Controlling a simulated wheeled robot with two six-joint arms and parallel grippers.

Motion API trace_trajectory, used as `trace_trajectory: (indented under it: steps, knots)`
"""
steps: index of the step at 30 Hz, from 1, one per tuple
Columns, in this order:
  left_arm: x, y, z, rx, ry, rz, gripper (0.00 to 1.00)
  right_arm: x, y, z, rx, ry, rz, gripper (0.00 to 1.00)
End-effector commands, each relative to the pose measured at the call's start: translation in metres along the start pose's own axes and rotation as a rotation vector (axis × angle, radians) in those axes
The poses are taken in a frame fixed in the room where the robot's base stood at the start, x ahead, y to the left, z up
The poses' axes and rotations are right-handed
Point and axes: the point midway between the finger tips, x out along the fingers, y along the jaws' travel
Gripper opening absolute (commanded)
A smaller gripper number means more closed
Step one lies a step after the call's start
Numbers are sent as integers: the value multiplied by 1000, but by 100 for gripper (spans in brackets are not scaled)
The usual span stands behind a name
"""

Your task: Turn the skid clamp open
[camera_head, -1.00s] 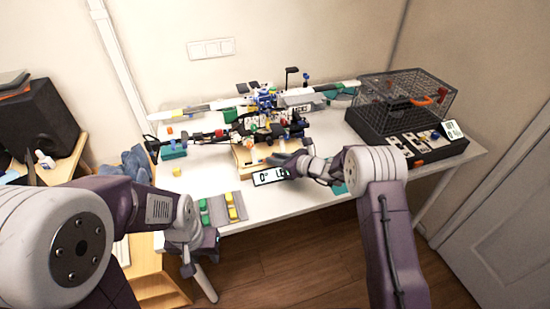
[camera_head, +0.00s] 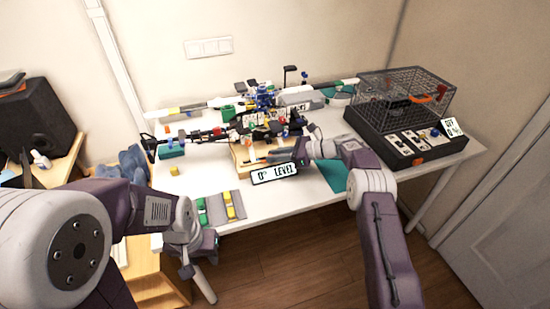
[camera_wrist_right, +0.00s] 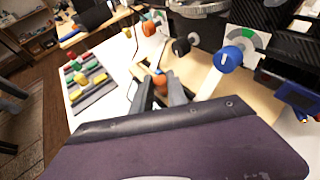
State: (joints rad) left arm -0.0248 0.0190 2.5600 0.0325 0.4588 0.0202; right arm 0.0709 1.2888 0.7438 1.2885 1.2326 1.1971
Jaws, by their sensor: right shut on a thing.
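In the right wrist view, my right gripper (camera_wrist_right: 160,92) is shut on a small orange-brown piece (camera_wrist_right: 159,80), which appears to be the clamp's knob. It sits over the pale wooden base (camera_wrist_right: 205,85).
A "0° LEVEL" display (camera_head: 274,174) stands in front of the base. A model with long arms (camera_head: 262,118) stands behind. A grey mat (camera_head: 217,216) with green and yellow pieces lies front left. A wire cage on a black box (camera_head: 400,105) stands right. A blue knob (camera_wrist_right: 228,60) is near my gripper.

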Motion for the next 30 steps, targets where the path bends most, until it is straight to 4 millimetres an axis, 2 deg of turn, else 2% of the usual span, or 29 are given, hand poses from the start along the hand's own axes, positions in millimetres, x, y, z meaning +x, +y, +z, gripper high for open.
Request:
trace_trajectory:
  steps: [12, 13, 15, 25, 30]
  knots:
    - [1, 0, 0, 0, 0, 0, 36, 0, 0, 0, -3, 1, 6, 0]
    - [1, 0, 0, 0, 0, 0, 36, 0, 0, 0, -3, 1, 6, 21]
    - [1, 0, 0, 0, 0, 0, 36, 0, 0, 0, -3, 1, 6, 41]
    - [0, 0, 0, 0, 0, 0, 36, -2, 0, 0, -2, 0, 4, 41]
    - [-2, 0, 0, 0, 0, 0, 36, -34, -1, 1, -1, -1, 1, 41]
